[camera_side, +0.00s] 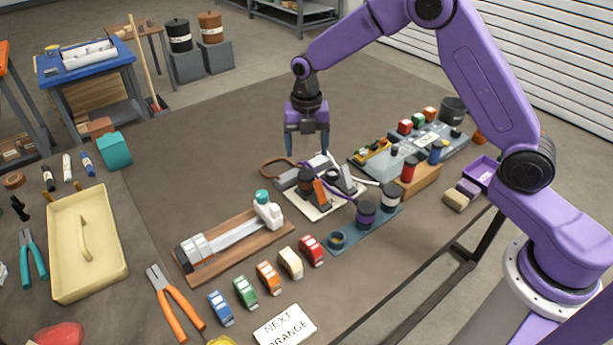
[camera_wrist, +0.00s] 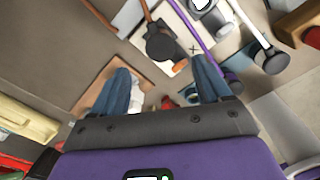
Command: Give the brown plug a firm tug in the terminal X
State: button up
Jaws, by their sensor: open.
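The brown plug (camera_side: 305,178) is a dark round-headed piece on the pale terminal board (camera_side: 312,211), with a brown cord looping off to the left. In the wrist view the brown plug (camera_wrist: 160,46) shows from above with its cord running up. An X mark (camera_wrist: 195,48) is on the pale board just right of it. How deep the plug sits is hidden. My gripper (camera_side: 307,150) points down above the board, its fingers apart and empty. In the wrist view my gripper (camera_wrist: 162,66) has one blue finger on each side, with the plug between and beyond the tips.
An orange piece (camera_side: 320,192) stands close beside the plug. Other plugs and a purple cord (camera_wrist: 193,25) crowd the board's right. A clamp on a wooden board (camera_side: 205,272) is at left front.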

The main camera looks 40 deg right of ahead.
aim_at(306, 173)
notch_tip(306, 173, down, 11)
dwell(0.4)
jog(key=c, duration=1.1)
jog(key=shift+c, duration=0.2)
